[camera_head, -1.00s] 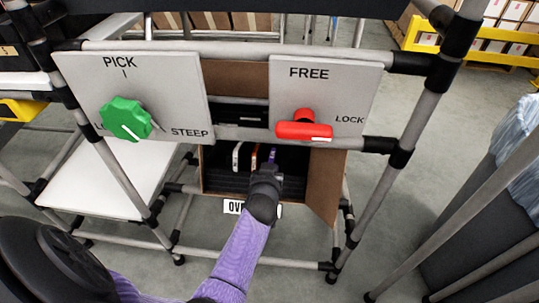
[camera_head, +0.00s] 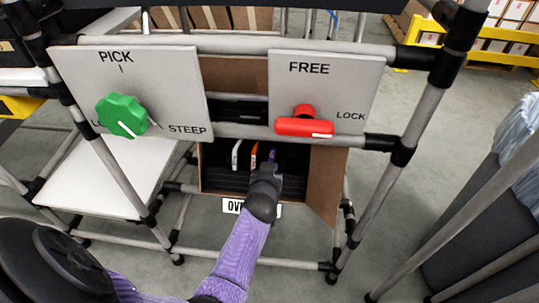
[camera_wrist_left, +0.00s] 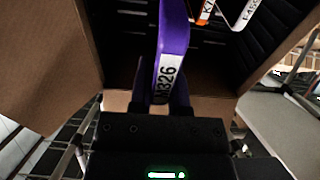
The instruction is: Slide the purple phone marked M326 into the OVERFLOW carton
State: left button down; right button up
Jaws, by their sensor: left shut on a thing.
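The purple phone (camera_wrist_left: 172,45) bears a white label reading M326 in the left wrist view. My left gripper (camera_wrist_left: 164,98) is shut on its near end. The phone stands on edge, and its far part reaches into the carton's dark opening. In the head view only a bit of the purple phone (camera_head: 272,155) shows above my left gripper (camera_head: 267,172). The OVERFLOW carton (camera_head: 325,180) is brown with a ribbed dark inside; its label is partly hidden behind my arm, leaving "OV" readable. My right gripper is not in view.
An orange phone (camera_head: 254,155) and a white phone (camera_head: 236,155) stand in the carton left of the purple one. Above are a red handle (camera_head: 304,127) by FREE and a green knob (camera_head: 122,115) by PICK. Grey pipes frame the carton. A white shelf (camera_head: 100,180) lies left.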

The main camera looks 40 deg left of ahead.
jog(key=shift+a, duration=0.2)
pick_arm(q)
jog(key=shift+w, duration=0.15)
jog(key=shift+b+x, duration=0.7)
jog(key=shift+x, duration=0.15)
jog(key=shift+w+a+f, duration=0.2)
jog(key=shift+w+f, duration=0.05)
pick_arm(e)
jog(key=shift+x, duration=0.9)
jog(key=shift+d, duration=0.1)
pick_arm(q)
jog(key=shift+b, duration=0.3)
